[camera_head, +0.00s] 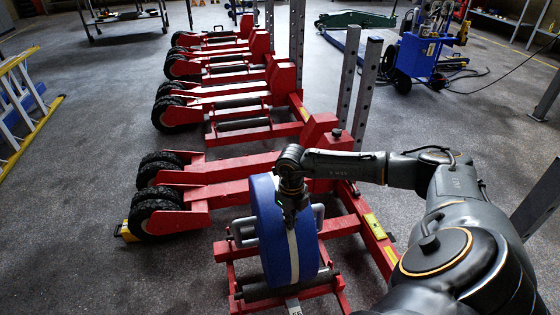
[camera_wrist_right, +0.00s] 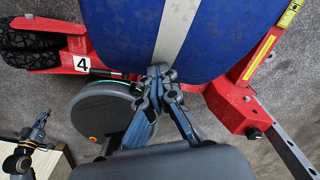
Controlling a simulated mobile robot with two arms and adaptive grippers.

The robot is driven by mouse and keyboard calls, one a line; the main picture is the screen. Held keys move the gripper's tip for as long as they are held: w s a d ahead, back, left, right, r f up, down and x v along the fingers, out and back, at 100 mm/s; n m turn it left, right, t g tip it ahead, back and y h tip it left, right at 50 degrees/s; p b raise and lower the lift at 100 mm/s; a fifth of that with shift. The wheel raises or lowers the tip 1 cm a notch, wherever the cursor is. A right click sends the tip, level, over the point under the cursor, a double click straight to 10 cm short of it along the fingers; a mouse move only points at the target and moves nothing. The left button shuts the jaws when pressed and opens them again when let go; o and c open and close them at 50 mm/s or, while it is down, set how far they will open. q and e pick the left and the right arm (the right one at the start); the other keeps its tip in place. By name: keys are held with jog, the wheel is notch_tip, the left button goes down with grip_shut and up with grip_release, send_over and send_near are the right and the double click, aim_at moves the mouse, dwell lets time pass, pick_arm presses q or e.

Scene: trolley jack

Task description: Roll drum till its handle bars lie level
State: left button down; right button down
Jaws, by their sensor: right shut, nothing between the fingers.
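The drum (camera_head: 268,235) is a blue wheel with a white stripe around its rim. It stands upright on the roller (camera_head: 262,292) of a red jack frame. A grey handle bar (camera_head: 240,233) sticks out on its left side and another (camera_head: 319,217) on its right; I cannot tell whether they are level. My right gripper (camera_head: 291,212) is shut and empty at the top of the rim, over the stripe. In the right wrist view its fingertips (camera_wrist_right: 160,72) are close to the drum (camera_wrist_right: 215,35); contact is unclear. My left gripper (camera_wrist_right: 42,118) seems to show small at the lower left there.
The red jack (camera_head: 230,168) with black wheels (camera_head: 155,215) is beside the drum. More red jacks (camera_head: 240,100) stand in a row behind it. A yellow ladder (camera_head: 18,110) is at the left, a blue machine (camera_head: 418,55) at the back right. Grey floor is clear at the lower left.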

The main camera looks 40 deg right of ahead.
pick_arm(q)
jog(key=shift+f, duration=0.1)
pick_arm(e)
jog(key=shift+w+f, duration=0.15)
jog(key=shift+f, duration=0.05)
jog(key=shift+w+d+r, duration=0.45)
jog(key=shift+w+r, duration=0.1)
jog(key=shift+w, duration=0.2)
jog(key=shift+w+d, duration=0.1)
jog(key=shift+w, duration=0.15)
jog(key=shift+w+d+r, duration=0.25)
jog(key=shift+w+d, duration=0.05)
jog(key=shift+w, duration=0.15)
jog(key=shift+w+d+r, duration=0.25)
jog(key=shift+w, duration=0.25)
pick_arm(q)
jog(key=shift+w+r, duration=0.45)
jog(key=shift+r, duration=0.3)
pick_arm(e)
jog(key=shift+w+d+r, duration=0.15)
jog(key=shift+w, duration=0.2)
pick_arm(q)
jog(key=shift+b, duration=0.3)
pick_arm(e)
jog(key=shift+w, duration=0.1)
